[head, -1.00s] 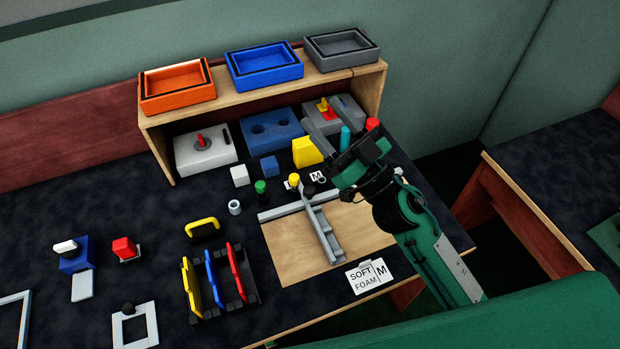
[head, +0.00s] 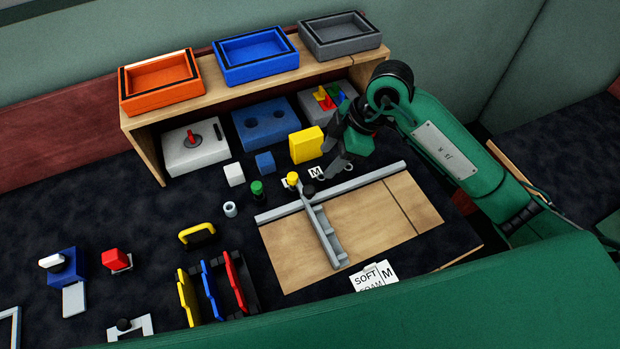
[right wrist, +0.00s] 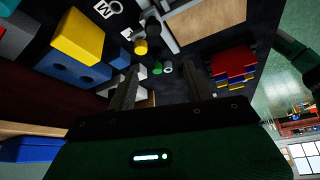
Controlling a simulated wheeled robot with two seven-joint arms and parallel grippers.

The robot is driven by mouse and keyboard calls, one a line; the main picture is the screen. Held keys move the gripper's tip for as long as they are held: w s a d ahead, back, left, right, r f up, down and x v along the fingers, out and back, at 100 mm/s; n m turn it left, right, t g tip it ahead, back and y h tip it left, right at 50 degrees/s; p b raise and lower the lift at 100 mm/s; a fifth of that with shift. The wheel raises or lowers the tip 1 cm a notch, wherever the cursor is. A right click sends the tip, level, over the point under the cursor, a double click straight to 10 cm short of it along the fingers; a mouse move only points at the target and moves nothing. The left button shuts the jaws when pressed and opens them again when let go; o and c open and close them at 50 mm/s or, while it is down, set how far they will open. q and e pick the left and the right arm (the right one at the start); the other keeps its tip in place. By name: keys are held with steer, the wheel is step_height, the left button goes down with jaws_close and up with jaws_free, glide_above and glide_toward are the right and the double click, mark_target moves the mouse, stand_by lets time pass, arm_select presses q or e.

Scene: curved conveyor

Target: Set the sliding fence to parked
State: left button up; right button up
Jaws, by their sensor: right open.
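The sliding fence (head: 323,235) is a grey bar lying across a tan wooden board (head: 385,220), square to a long grey rail (head: 365,180) at the board's back edge. It sits left of the board's middle. A black knob (head: 309,190) stands at its rail end, with a yellow-topped peg (head: 293,180) close by. My right gripper (head: 336,172) is open and empty, above the table behind the rail and to the right of the knob. In the right wrist view, the open fingers (right wrist: 160,78) point toward the pegs, and the black knob (right wrist: 152,27) shows beyond them. My left gripper is out of view.
A yellow block (head: 306,145) and an M card (head: 316,172) lie near the right gripper. A shelf holds orange, blue and grey trays (head: 340,50) above the machine boxes. A rack of coloured plates (head: 210,290) stands left of the board. The board's right part is clear.

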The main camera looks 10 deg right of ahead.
mark_target(310, 189)
steer(key=shift+h, duration=0.5)
steer(key=x, duration=0.9)
steer(key=d+x, duration=0.1)
steer(key=x, duration=0.3)
steer(key=shift+w+f+p, duration=0.3)
steer(key=shift+f+p, duration=0.1)
jaws_close()
